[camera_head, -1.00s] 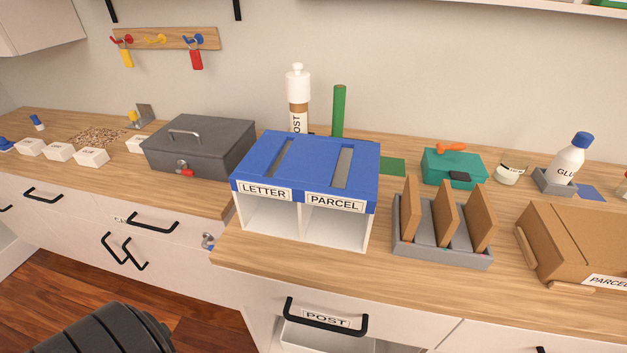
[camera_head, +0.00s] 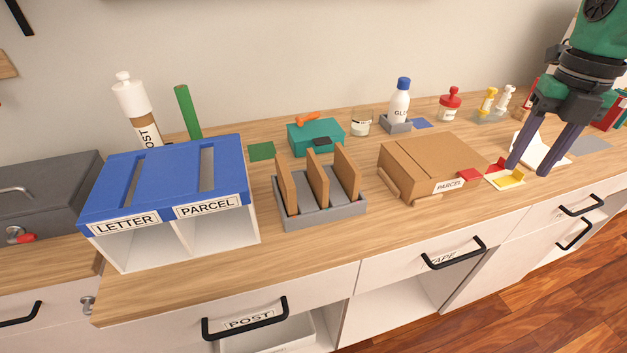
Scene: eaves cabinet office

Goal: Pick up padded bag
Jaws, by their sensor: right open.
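I cannot tell for sure which thing is the padded bag. Several brown upright pieces (camera_head: 318,178) stand in a grey slotted rack (camera_head: 325,213) in the middle of the worktop. A flat white item (camera_head: 548,154) lies at the right, partly hidden behind my right gripper. My right gripper (camera_head: 528,169) points down over the right part of the worktop, its two dark fingers apart with nothing held between them. It is just right of a small card with red and yellow pieces (camera_head: 506,181). My left gripper is out of view.
A blue-topped LETTER/PARCEL box (camera_head: 165,175) stands at the left. A cardboard PARCEL box (camera_head: 432,160) lies between the rack and my right gripper. A glue bottle (camera_head: 399,104) and a red-lidded jar (camera_head: 450,104) stand behind. The worktop's front strip is mostly clear.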

